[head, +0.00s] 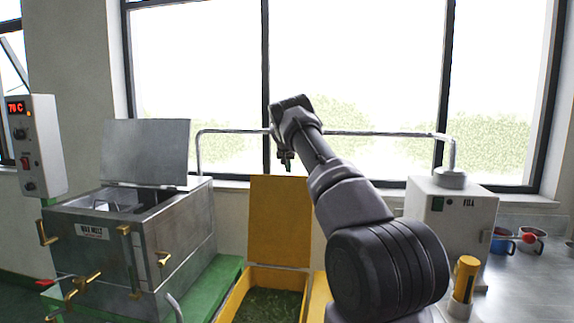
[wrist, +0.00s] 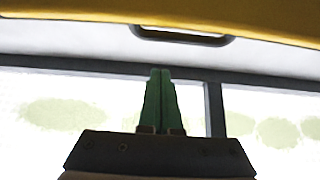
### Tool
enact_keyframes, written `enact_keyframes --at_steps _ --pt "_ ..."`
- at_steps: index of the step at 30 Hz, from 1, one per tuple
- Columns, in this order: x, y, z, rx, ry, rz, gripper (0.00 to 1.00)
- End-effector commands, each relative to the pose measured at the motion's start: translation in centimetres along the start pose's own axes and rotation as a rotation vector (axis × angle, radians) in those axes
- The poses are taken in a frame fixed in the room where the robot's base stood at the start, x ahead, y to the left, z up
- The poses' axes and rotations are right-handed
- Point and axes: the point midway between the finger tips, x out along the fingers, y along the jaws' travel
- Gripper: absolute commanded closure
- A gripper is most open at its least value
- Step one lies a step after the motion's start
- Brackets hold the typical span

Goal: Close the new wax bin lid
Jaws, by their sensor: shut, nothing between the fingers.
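The yellow wax bin (head: 232,298) stands at the bottom centre of the head view with dark green wax (head: 268,305) in it. Its yellow lid (head: 280,222) stands open, upright at the back of the bin. My gripper (head: 287,167) hangs near the lid's top edge in the head view, with its fingers pointing down. In the wrist view its green fingers (wrist: 160,72) are together and empty. The lid's yellow edge (wrist: 80,22) and a dark handle (wrist: 182,36) cross the top of that view, apart from the fingertips. My arm hides part of the bin's right side.
A steel wax melt tank (head: 130,240) with a raised lid (head: 146,152) and brass taps stands at the left. A white machine (head: 462,215) stands at the right, beside cups (head: 503,240) on a steel counter. A metal pipe (head: 380,134) runs behind, before the windows.

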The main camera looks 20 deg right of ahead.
Motion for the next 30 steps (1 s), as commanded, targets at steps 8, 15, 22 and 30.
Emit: enact_keyframes --at_steps 8,15,22,30 --pt "3.4 0.0 0.1 0.0 -0.001 0.0 1.0" --pt "2.3 -0.1 1.1 0.0 -0.001 -0.002 1.0" --pt "1.3 -0.1 2.5 -0.001 -0.001 -0.002 1.0" --pt "0.8 -0.1 3.2 0.0 0.0 -0.001 1.0"
